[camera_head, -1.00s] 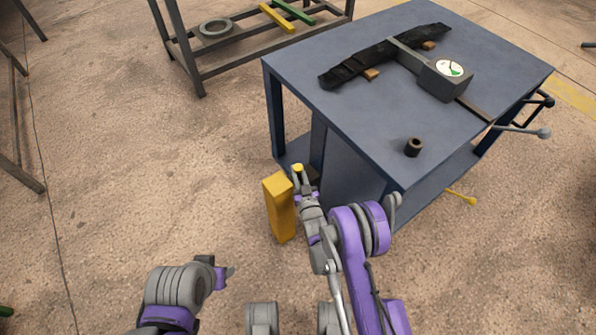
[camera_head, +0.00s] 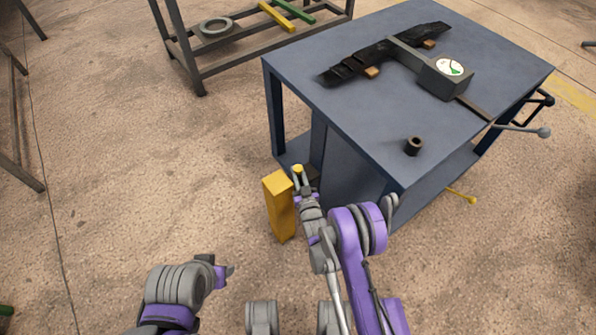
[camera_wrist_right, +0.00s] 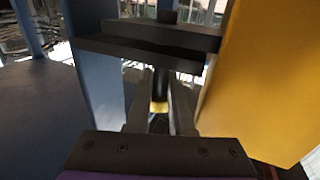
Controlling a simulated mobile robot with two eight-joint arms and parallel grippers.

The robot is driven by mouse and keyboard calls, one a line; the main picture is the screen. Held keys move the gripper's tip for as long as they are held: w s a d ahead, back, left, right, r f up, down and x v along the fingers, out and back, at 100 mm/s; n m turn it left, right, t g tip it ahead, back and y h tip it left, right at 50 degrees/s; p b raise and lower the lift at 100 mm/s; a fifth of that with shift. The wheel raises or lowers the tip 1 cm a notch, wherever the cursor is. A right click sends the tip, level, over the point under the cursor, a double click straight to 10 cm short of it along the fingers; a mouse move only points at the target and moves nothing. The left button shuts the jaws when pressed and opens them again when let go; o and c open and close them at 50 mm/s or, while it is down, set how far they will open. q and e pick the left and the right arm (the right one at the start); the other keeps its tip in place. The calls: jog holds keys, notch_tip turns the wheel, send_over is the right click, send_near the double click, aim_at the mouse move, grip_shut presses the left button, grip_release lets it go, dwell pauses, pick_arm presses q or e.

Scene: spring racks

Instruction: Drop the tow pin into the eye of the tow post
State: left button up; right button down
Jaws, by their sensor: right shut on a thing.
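The yellow tow post (camera_head: 281,212) stands upright on the floor in front of the blue cart. It fills the right side of the right wrist view (camera_wrist_right: 262,75). My right gripper (camera_head: 299,178) is beside the post, shut on the tow pin (camera_head: 298,168), whose yellow end shows in the head view. In the right wrist view the dark pin with a yellow band (camera_wrist_right: 159,107) sits between the fingers. Dark plates (camera_wrist_right: 140,53) beside the post lie beyond the fingers; the eye's hole is not clear. My left gripper (camera_head: 223,273) is low, away from the post; its jaw gap is unclear.
The blue cart (camera_head: 350,110) stands close behind and right of the post. On it are a black leaf spring (camera_head: 360,64), a gauge tool (camera_head: 447,78) and a dark bushing (camera_head: 413,146). A metal rack (camera_head: 235,67) stands at the back.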

jog(key=shift+f, duration=1.35)
jog(key=shift+r, duration=0.2)
jog(key=shift+r+p, duration=0.75)
jog(key=shift+r, duration=0.85)
jog(key=shift+b, duration=0.65)
dwell(0.4)
jog(key=shift+f, duration=1.75)
jog(key=c, duration=0.7)
grip_release()
jog(key=shift+s+f, duration=0.1)
jog(key=shift+s, duration=0.1)
